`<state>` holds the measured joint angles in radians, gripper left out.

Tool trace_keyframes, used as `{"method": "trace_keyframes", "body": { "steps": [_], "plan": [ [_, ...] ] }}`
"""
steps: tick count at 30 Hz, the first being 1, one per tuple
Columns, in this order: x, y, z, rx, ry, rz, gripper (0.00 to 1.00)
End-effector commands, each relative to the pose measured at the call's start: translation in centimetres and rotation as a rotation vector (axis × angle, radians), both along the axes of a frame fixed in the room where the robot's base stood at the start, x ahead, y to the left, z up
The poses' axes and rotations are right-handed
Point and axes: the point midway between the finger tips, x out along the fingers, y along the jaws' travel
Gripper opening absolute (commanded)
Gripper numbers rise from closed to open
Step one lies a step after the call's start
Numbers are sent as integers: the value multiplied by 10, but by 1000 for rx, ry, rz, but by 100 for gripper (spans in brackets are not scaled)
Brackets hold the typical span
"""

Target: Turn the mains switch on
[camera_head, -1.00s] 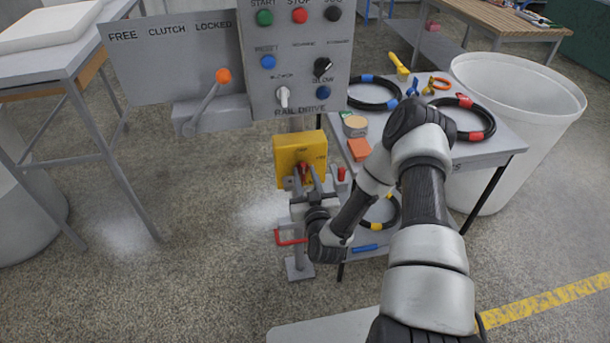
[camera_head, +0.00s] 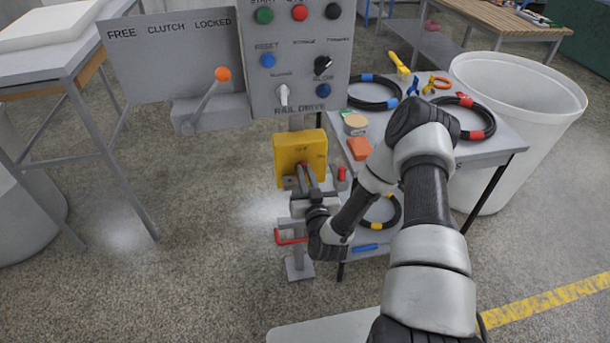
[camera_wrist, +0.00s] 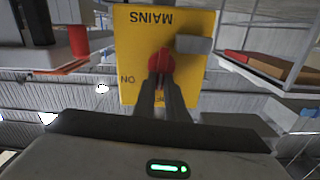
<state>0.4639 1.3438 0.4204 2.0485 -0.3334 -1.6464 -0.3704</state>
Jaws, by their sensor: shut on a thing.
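The mains switch is a yellow box (camera_head: 300,152) on the post below the control panel. In the wrist view the yellow box (camera_wrist: 135,45) appears upside down, with MAINS lettering and an ON mark at its left edge. Its red knob (camera_wrist: 160,66) sits near the middle of the face. My gripper (camera_wrist: 162,80) is shut on the red knob, fingers on both sides of it. In the head view my gripper (camera_head: 307,178) reaches the box's front from below, and the knob is mostly hidden there. I cannot tell the knob's exact setting.
Above is the grey control panel (camera_head: 297,60) with buttons and knobs, and a clutch lever with an orange ball (camera_head: 223,74) at its left. A red bar (camera_head: 291,238) is below my gripper. A small table (camera_head: 490,150) with hoses stands to the right, beside a white bin (camera_head: 530,110).

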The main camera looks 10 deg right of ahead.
Motion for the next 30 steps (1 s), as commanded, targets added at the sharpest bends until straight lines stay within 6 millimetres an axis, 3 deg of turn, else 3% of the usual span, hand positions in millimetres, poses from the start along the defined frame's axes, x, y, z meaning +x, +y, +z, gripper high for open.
{"method": "trace_keyframes", "body": {
  "steps": [18, 30],
  "plan": [
    [0, -9, -5, 487, -1, -1, 0],
    [0, -10, -6, 670, 0, -1, 0]
  ]
}}
